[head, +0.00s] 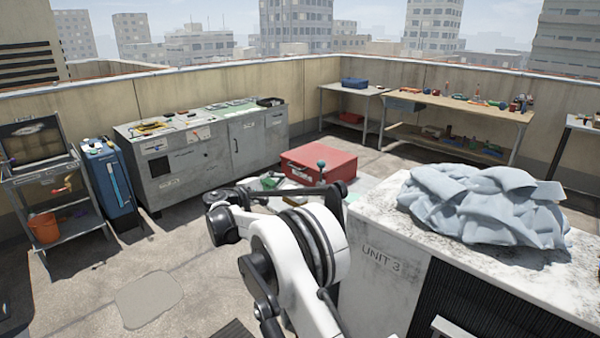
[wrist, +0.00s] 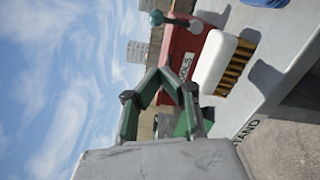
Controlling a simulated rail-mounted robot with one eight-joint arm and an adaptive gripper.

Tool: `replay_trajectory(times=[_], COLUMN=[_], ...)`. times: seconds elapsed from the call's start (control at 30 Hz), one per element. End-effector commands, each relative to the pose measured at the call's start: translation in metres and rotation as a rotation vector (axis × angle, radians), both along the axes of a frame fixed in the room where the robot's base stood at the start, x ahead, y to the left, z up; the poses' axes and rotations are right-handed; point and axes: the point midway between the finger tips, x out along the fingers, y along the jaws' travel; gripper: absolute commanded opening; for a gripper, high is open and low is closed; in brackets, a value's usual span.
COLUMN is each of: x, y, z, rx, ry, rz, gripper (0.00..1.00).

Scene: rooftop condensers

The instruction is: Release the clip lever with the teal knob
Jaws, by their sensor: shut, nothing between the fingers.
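The teal knob (head: 321,163) shows in front of the red toolbox (head: 305,160), on a short dark lever standing roughly upright. In the wrist view, which is turned on its side, the teal knob (wrist: 157,17) is near the top edge, with its lever running right to a grey round end (wrist: 195,26). What the lever's clip holds I cannot tell. My gripper (wrist: 158,75) has green fingers that meet at the tips, shut and empty. The knob lies apart from the fingertips in the picture. In the head view I cannot make out my fingers clearly.
A white brush (wrist: 228,62) with tan bristles lies close beside the lever in the wrist view. The UNIT 3 housing (head: 375,285) stands at right with a crumpled blue-grey cloth (head: 485,205) on top. A grey cabinet (head: 210,165) and a workbench (head: 460,106) stand farther back.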

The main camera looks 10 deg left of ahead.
Motion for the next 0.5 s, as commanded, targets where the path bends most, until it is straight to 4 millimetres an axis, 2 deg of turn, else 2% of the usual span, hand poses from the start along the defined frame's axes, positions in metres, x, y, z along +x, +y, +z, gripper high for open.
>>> replay_trajectory(times=[0.17,0.5], x=[0.018,0.069], y=[-0.015,-0.053], z=[0.000,0.000], rx=[0.000,0.000], ry=[0.000,0.000], rz=[-0.003,-0.003], gripper=[0.00,0.00])
